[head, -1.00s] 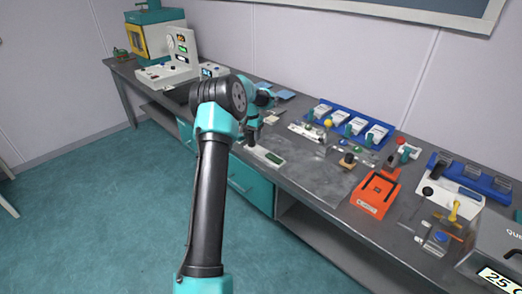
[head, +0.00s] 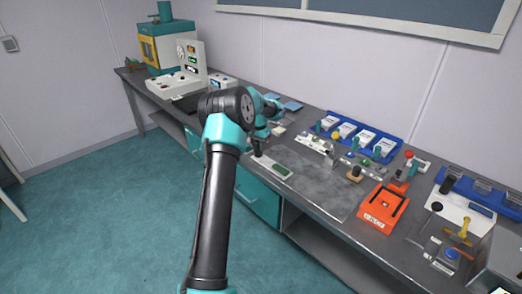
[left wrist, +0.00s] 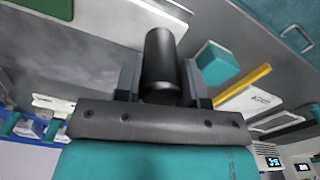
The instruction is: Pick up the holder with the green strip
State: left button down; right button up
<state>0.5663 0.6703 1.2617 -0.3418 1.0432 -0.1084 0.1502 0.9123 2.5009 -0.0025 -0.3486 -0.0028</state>
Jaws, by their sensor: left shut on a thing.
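The holder is a flat white plate (head: 265,162) with a green strip (head: 282,170), near the front edge of the grey bench. The strip also shows at the upper left of the left wrist view (left wrist: 48,8). My left gripper (head: 257,148) is over the holder's left end. In the left wrist view its two fingers (left wrist: 160,82) are shut on a black upright handle (left wrist: 160,58), which stands at the end of the white plate. I cannot tell whether the plate touches the bench. My right gripper is not in view.
A blue tray with white packs (head: 383,146) stands behind, and an orange block (head: 381,208) lies to the right. A small wooden-based stamp (head: 354,174) is between. A white instrument panel (head: 185,75) stands at the far left. Bare bench (head: 318,183) lies right of the holder.

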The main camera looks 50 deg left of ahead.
pick_arm(q)
jog(key=shift+r, duration=1.6)
jog(key=shift+s+d+r, duration=0.1)
jog(key=shift+d+r, duration=0.05)
jog(key=s+d+r, duration=0.1)
jog(key=s+d, duration=0.8)
jog(key=d, duration=0.3)
jog(key=shift+s+r, duration=0.15)
jog(key=shift+s, duration=0.25)
